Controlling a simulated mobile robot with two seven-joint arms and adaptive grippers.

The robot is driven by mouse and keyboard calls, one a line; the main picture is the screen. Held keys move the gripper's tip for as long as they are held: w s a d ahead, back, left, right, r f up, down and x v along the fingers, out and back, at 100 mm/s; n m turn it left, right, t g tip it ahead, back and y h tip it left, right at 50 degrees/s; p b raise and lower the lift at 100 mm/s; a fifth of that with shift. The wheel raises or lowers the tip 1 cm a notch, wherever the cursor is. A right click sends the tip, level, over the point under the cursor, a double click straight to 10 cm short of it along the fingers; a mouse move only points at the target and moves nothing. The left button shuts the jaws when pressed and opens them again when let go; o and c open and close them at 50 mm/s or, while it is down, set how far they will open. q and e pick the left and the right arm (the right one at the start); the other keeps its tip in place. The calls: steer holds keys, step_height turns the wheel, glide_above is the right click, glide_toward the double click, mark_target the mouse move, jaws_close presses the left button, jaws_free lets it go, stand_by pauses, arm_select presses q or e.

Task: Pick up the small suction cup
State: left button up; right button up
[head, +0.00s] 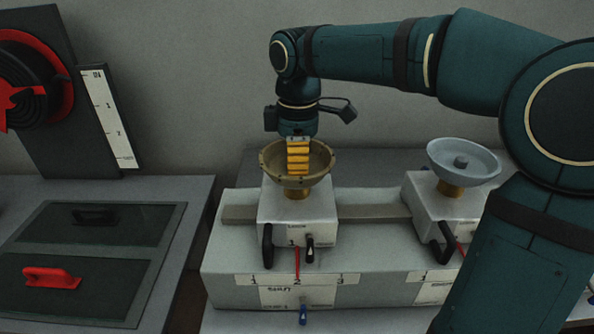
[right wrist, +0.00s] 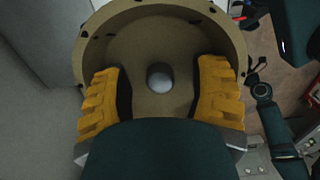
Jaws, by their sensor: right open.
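A tan bowl-shaped cup (head: 268,165) sits on a brass stem on a white block, left of centre in the head view. A grey-blue cup (head: 482,160) with a central knob stands on a similar block to the right. Which is the small suction cup, I cannot tell for sure. My right gripper (head: 298,172) points down into the tan cup. In the right wrist view its yellow fingers (right wrist: 160,95) are open, one on each side of the pale round knob (right wrist: 160,77) inside the tan cup (right wrist: 160,22). Finger contact is not clear. My left gripper is out of view.
Both blocks stand on a grey base (head: 230,270) with levers and numbered labels. At left, a bench holds dark panels with a red handle (head: 52,278) and a black handle (head: 93,216). A red-and-black dial (head: 35,85) stands behind them.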

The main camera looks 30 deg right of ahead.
jaws_close()
step_height(320, 180, up, 15)
steer(key=p, duration=0.8)
steer(key=shift+p, duration=0.35)
stand_by(0.5)
